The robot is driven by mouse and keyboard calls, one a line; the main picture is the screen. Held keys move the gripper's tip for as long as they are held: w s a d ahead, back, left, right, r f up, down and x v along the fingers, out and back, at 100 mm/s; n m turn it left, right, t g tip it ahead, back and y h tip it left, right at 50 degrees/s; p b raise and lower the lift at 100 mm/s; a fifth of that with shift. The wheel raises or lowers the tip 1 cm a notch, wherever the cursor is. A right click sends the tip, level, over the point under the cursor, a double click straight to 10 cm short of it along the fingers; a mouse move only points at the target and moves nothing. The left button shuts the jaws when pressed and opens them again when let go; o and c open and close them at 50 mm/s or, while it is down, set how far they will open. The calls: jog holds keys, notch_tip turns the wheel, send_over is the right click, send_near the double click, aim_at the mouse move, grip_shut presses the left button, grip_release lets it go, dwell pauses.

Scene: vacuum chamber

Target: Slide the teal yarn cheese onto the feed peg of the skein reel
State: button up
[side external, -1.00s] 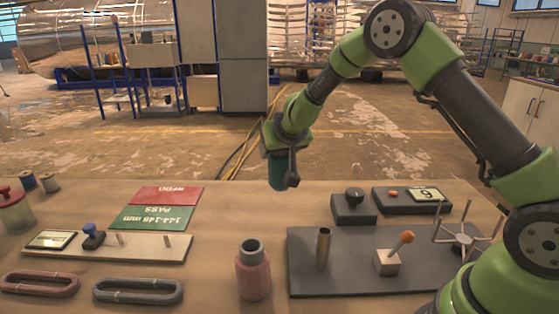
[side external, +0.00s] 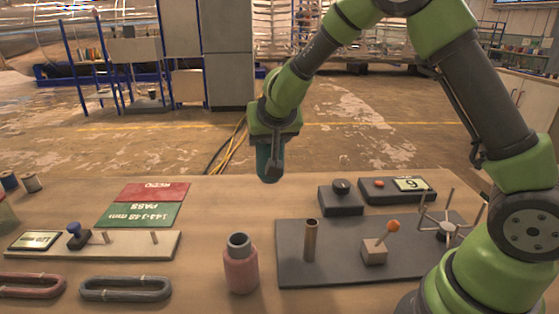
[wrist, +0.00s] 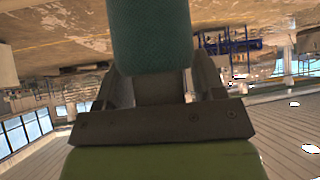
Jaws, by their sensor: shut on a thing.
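My gripper (side external: 270,170) is shut on the teal yarn cheese (side external: 263,160) and holds it in the air above the back of the table. The teal yarn cheese also fills the top middle of the wrist view (wrist: 150,35), between the two fingers. In the side view the gripper hides part of it. The skein reel has a dark base plate (side external: 350,262) at the right of the table. A brown upright peg (side external: 310,240) stands at its left end, apart from the cheese, below it and to its right. The reel's pronged spider (side external: 447,229) is at the right end.
An orange-knobbed lever (side external: 375,250) stands right of the peg. A dark knob box (side external: 341,200) and a display box (side external: 398,190) sit behind. Red and green cards (side external: 140,214) and a gauge board (side external: 120,246) lie left.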

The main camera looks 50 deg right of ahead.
jog(key=s+a+r+m+g+h, duration=0.1)
jog(key=s+r+m, duration=0.1)
jog(key=s, duration=0.5)
jog(key=s+a+r+m+g+h, duration=0.1)
jog(key=s+r, duration=0.1)
jog(key=s, duration=0.5)
jog(key=shift+a+r+m, duration=0.3)
jog(key=shift+a+m, duration=0.1)
jog(key=shift+w+f, duration=0.1)
jog(key=shift+f, duration=2.8)
jog(key=shift+f, duration=0.1)
jog(key=shift+f, duration=2.4)
jog(key=shift+f, duration=0.1)
jog(key=shift+f, duration=2.4)
jog(key=shift+f, duration=0.15)
